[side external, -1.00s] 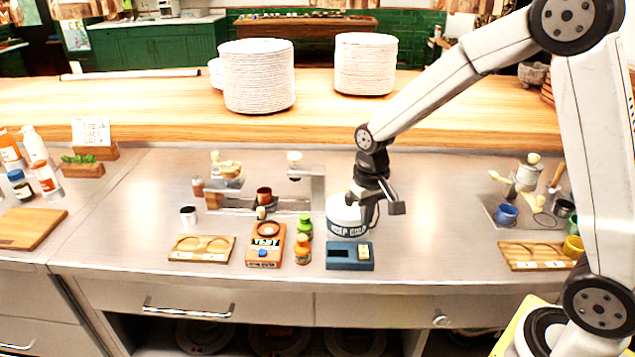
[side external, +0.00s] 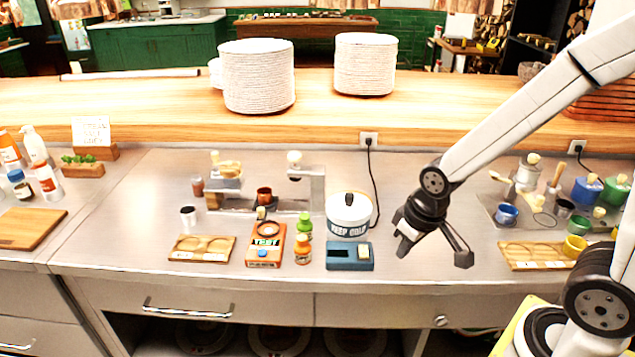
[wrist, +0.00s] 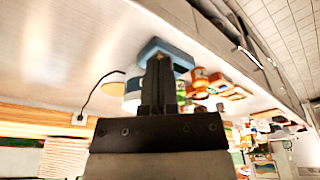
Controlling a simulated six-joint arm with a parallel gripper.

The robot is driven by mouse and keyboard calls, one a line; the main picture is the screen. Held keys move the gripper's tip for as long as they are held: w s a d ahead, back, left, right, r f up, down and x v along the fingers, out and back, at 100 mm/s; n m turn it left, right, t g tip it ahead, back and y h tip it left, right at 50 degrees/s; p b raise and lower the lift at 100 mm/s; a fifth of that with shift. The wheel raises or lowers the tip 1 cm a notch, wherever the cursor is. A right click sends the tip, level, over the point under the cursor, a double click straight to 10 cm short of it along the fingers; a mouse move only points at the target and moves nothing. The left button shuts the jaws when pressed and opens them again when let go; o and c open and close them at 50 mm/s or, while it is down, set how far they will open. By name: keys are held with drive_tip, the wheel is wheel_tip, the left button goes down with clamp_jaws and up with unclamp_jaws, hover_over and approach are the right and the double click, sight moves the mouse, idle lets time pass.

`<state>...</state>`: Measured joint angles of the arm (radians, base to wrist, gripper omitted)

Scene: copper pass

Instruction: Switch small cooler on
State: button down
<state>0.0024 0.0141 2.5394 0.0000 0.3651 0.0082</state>
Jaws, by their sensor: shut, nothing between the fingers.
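The small cooler is a white round pot (side external: 348,212) with a black lid knob and a "KEEP COLD" label. It stands just behind a blue box (side external: 340,257) with a dark panel and a cream switch (side external: 364,251) on its right side. I cannot tell which way the switch is tipped. My gripper (side external: 403,248) is shut and empty, to the right of the blue box and apart from it, pointing down. In the wrist view its fingers (wrist: 160,75) are together and partly cover the blue box (wrist: 158,46) and the pot.
A black cable runs from the pot to a wall outlet (side external: 368,139). An orange box (side external: 266,252) and green and orange bottles (side external: 303,249) stand left of the blue box. A wooden tray (side external: 525,257) and blue cup (side external: 507,214) are to the right. The counter between is clear.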

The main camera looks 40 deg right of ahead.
drive_tip(key=shift+s, duration=0.25)
drive_tip(key=shift+w, duration=0.15)
wheel_tip(320, 180, up, 8)
drive_tip(key=f+m+g, duration=0.1)
drive_tip(key=m+g, duration=0.2)
drive_tip(key=m, duration=2.4)
hover_over(364, 247)
drive_tip(key=shift+r, duration=0.25)
drive_tip(key=shift+f, duration=7.05)
